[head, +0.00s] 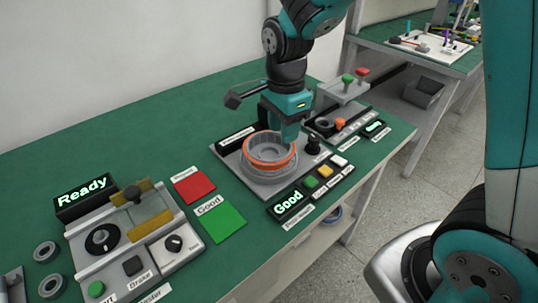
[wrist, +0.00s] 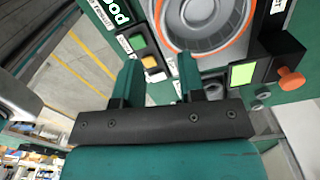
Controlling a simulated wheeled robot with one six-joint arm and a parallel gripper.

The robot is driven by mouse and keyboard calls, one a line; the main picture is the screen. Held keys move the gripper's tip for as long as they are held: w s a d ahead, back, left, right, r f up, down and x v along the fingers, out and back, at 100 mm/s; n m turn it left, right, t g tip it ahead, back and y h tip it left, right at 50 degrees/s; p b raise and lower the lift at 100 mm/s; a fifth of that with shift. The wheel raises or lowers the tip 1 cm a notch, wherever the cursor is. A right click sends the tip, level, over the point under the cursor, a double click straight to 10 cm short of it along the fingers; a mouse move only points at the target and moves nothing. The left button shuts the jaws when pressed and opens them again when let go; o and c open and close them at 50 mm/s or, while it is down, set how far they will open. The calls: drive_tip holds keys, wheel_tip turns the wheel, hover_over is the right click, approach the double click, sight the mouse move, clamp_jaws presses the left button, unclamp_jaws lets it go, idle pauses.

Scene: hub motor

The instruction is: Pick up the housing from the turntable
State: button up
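The housing (head: 270,153) is a round grey, hollow part with an orange band near its rim. It sits upright on the turntable station (head: 233,160), whose turning part is mostly hidden beneath it. In the wrist view the housing (wrist: 208,22) is at the top, partly cut off. My gripper (head: 289,138) points down at the housing's right rim in the head view; one finger overlaps the rim. In the wrist view my gripper (wrist: 158,78) has its two fingers apart with nothing held between them. I cannot tell whether a finger touches the housing.
A lit "Good" display (head: 288,204) and coloured buttons stand in front of the station. A black knob (head: 313,146) stands close to its right. A red mat (head: 194,186), a green mat (head: 218,222) and a tester with a "Ready" display (head: 82,198) lie left.

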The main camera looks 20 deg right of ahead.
hover_over(281, 168)
wheel_tip(281, 168, down, 4)
drive_tip(key=shift+s+f, duration=0.1)
drive_tip(key=f, duration=0.5)
drive_tip(key=shift+w+d, duration=0.1)
drive_tip(key=shift+w, duration=0.2)
clamp_jaws()
